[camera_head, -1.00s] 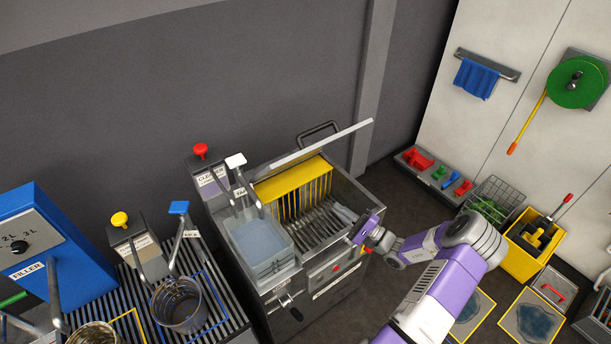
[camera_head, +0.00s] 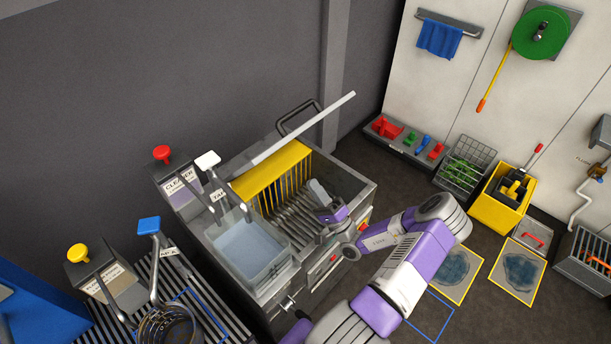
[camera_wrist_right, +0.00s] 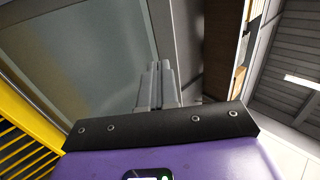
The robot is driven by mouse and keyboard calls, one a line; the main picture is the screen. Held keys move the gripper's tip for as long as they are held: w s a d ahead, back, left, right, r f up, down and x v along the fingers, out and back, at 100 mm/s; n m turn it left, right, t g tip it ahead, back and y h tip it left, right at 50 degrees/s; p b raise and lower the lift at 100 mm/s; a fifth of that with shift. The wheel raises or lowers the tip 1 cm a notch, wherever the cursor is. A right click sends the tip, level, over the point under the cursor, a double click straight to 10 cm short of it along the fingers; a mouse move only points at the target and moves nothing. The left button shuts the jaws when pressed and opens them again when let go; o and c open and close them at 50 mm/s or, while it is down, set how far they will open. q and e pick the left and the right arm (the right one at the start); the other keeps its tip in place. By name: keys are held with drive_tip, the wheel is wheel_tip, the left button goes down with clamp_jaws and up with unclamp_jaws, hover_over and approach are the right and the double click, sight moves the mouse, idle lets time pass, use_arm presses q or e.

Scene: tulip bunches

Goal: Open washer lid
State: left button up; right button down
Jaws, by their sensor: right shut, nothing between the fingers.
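The washer is a grey steel box (camera_head: 368,190) in the head view. Its lid (camera_head: 303,128) stands raised at the back, seen nearly edge-on, with a dark loop handle (camera_head: 284,121) behind it. The basin is uncovered and shows a yellow barred rack (camera_head: 258,177) inside. My right gripper (camera_head: 315,186) is over the front right part of the opening, in front of the lid and apart from it. Its fingers (camera_wrist_right: 157,85) are shut and empty in the right wrist view, with a grey panel beyond them. My left gripper is not in view.
A water-filled sink (camera_head: 252,245) adjoins the washer on the left, with a red-knobbed cleaner dispenser (camera_head: 172,180) behind. A wire basket (camera_head: 466,165) and a yellow bin (camera_head: 500,205) stand on the right. Dark floor lies between them and the washer.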

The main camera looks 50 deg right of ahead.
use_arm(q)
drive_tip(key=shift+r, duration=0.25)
use_arm(e)
drive_tip(key=x, duration=1.2)
use_arm(q)
drive_tip(key=shift+p, duration=0.3)
